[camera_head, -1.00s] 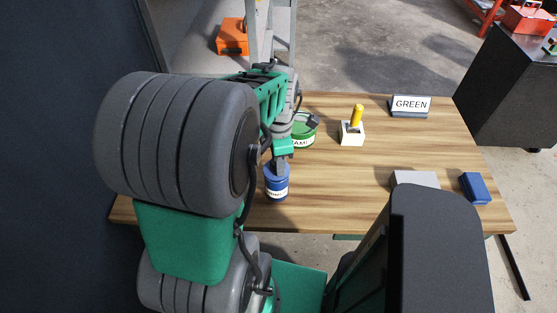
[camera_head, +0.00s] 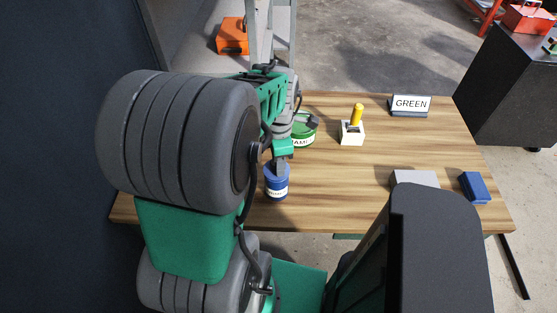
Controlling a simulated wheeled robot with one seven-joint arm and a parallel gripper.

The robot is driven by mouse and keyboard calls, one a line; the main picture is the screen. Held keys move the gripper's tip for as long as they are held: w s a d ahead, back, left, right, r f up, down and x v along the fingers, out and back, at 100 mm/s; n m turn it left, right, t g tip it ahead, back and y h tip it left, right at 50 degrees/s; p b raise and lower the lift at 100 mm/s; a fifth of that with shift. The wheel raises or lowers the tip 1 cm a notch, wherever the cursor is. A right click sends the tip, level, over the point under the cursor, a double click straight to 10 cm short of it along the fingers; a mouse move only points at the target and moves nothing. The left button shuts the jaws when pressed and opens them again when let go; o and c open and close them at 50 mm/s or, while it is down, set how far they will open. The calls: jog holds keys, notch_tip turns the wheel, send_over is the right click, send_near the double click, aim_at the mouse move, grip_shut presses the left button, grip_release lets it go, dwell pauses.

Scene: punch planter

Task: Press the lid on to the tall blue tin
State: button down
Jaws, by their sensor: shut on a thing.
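The blue tin (camera_head: 277,189) stands upright near the front left of the wooden table, with a white label on its front. My gripper (camera_head: 281,169) points down right over the tin's top. Its jaws are shut on the lid, which I can barely make out at the top of the tin between and under the fingers. I cannot tell whether the lid is fully seated or level. My arm hides the area left of the tin.
A green tin (camera_head: 304,137) with a label stands just behind, partly hidden by my gripper. A yellow-handled tool stands in a white block (camera_head: 351,138). The table's middle is clear.

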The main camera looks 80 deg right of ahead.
jog(key=c, duration=1)
grip_release()
jog(key=shift+o, duration=0.5)
jog(key=o, duration=0.4)
jog(key=shift+r+p, duration=2.85)
jog(key=shift+r, duration=0.7)
grip_shut()
